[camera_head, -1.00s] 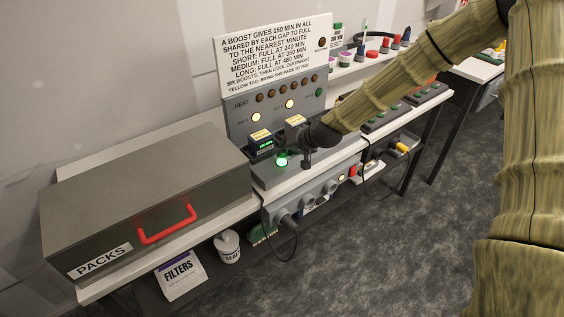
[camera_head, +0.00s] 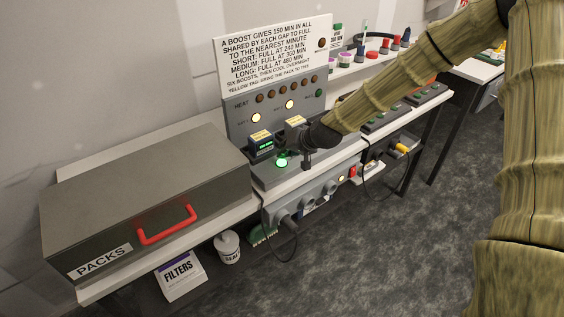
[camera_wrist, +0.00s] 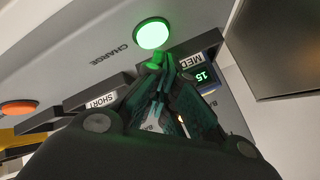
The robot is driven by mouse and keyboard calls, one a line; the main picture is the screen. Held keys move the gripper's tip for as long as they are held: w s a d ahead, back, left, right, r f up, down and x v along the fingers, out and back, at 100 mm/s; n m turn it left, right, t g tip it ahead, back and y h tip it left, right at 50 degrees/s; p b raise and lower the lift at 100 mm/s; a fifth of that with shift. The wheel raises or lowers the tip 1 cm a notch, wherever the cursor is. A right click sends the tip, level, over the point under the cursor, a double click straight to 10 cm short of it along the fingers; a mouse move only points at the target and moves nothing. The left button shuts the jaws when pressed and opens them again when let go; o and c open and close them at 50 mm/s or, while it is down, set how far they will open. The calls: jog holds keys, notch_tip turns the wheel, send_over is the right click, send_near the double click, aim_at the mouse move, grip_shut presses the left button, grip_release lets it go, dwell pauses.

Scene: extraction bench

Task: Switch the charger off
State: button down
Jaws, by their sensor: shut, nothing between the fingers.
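The charger (camera_head: 262,181) is a grey unit on the bench with an upright panel behind it. Its round button (camera_head: 282,162) glows green; in the wrist view this button (camera_wrist: 153,33) is beside the word CHARGE. Packs labelled MED (camera_wrist: 198,62) and SHORT (camera_wrist: 100,101) sit in its bays, and the MED pack shows a green 15. My gripper (camera_wrist: 158,62) is shut and empty, its tips just beside the green button in the picture; I cannot tell whether they touch. In the head view my gripper (camera_head: 296,160) is small and partly hidden by my wrist.
An orange button (camera_wrist: 17,108) shows at the left of the wrist view. A PACKS box (camera_head: 150,190) with a red handle stands left of the charger. Below the bench front, a grey socket unit (camera_head: 310,196) has a plug, a lit lamp and a red part (camera_head: 352,171).

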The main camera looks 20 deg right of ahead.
aim_at(284, 160)
jog(key=shift+f, duration=0.2)
jog(key=shift+f+b, duration=0.25)
jog(key=shift+b, duration=0.05)
jog(key=shift+f, duration=0.4)
dwell(0.8)
jog(key=shift+r, duration=0.15)
jog(key=shift+r+p, duration=0.3)
jog(key=shift+r, duration=0.4)
jog(key=shift+r, duration=0.1)
jog(key=shift+r+p, duration=1.6)
jog(key=shift+r, duration=0.85)
